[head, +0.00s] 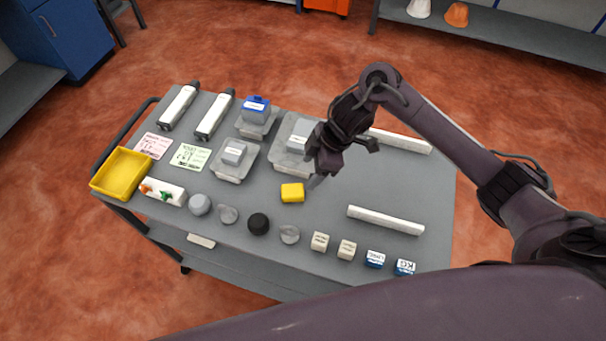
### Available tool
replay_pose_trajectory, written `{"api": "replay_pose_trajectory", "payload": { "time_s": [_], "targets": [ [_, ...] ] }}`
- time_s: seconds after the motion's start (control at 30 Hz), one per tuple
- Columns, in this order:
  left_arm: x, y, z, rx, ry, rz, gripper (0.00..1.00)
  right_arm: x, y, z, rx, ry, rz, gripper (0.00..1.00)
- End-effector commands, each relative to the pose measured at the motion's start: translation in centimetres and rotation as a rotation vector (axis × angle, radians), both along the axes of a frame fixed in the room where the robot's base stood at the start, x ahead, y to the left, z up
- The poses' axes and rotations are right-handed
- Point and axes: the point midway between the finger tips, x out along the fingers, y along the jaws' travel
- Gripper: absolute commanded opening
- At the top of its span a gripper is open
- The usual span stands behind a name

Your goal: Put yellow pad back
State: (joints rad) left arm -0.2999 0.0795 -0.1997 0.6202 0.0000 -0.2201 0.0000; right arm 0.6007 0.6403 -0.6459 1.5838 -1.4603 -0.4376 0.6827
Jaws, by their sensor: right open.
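The yellow pad (292,193) is a small block lying flat on the grey cart top, near its middle. My right gripper (342,164) is above the cart, just to the right of and behind the pad. Its fingers are apart with nothing between them. One fingertip shows close to the pad's upper right corner; I cannot tell whether it touches. My left gripper is out of view.
A yellow tray (98,184) sits at the cart's left end. Round pieces and small labelled cubes (347,250) line the front edge. A white bar (385,220) lies to the right.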

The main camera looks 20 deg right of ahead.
Motion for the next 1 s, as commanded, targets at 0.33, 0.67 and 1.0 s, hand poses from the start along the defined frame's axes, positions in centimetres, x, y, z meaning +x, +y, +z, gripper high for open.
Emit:
{"api": "replay_pose_trajectory", "payload": {
  "time_s": [0.33,0.67,1.0],
  "targets": [
    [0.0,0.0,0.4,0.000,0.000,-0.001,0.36,-0.3,-1.0,2.4,-0.001,0.001,0.000,0.62],
    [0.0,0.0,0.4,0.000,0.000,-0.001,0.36,-0.3,-1.0,2.4,0.000,0.002,0.001,0.62],
    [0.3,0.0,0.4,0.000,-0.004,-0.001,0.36,-0.3,-1.0,2.4,0.000,0.002,0.001,0.62]
  ]
}}
